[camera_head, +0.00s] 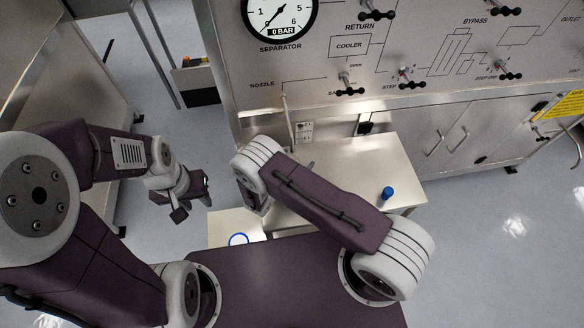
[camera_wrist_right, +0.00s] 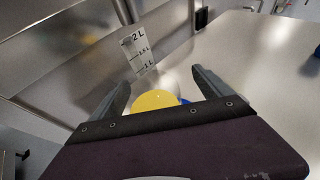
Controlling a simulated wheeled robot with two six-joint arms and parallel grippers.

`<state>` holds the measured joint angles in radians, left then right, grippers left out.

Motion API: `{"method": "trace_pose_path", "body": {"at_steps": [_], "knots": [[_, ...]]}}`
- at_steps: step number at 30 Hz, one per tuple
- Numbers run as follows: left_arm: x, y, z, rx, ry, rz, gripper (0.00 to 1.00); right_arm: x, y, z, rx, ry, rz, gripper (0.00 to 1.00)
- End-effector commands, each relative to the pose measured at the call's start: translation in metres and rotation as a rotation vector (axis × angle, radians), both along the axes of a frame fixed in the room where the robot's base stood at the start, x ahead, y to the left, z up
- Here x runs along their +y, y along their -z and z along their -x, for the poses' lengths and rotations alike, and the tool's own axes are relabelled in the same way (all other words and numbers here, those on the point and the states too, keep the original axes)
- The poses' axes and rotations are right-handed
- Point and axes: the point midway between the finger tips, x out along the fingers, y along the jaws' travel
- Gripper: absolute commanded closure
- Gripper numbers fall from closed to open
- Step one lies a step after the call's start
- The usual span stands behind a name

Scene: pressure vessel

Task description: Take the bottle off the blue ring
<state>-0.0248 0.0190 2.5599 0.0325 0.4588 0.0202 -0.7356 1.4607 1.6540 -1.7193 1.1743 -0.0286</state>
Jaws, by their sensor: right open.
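A yellow disc (camera_wrist_right: 155,100), with a bit of blue (camera_wrist_right: 185,101) at its right edge, shows between the fingers of my right gripper (camera_wrist_right: 160,78). A clear scale marked 1 L to 2 L (camera_wrist_right: 138,55) stands just beyond; it may belong to a see-through bottle, but its outline is unclear. My right gripper is open; I cannot tell whether its fingers touch anything. In the head view my right arm hides most of this spot.
A metal table (camera_head: 372,158) carries a small blue cylinder (camera_head: 388,193) near its right corner. A panel (camera_head: 400,50) with a gauge (camera_head: 279,14) and black valve handles rises behind. A metal cabinet stands at far left. Floor is free at right.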

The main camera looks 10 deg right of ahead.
Motion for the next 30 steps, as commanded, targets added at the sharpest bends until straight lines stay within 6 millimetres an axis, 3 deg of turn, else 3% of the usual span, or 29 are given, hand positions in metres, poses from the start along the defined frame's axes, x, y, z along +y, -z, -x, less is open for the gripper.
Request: {"method": "trace_pose_path", "body": {"at_steps": [4, 9, 12, 30], "knots": [[0.0, 0.001, 0.0, 0.0, 0.0, 0.0, 0.64, 0.0, 0.0, 0.0, 0.0, 0.0, 0.0, 0.14], [0.0, 0.001, 0.0, 0.0, 0.0, 0.0, 0.64, 0.0, 0.0, 0.0, 0.0, 0.0, 0.0, 0.61], [0.0, 0.001, 0.0, 0.0, 0.0, 0.0, 0.64, 0.0, 0.0, 0.0, 0.0, 0.0, 0.0, 0.82], [0.0, -0.004, 0.0, 0.0, 0.0, 0.0, 0.64, 0.007, -0.014, -0.002, 0.0, 0.009, 0.0, 0.82]]}}
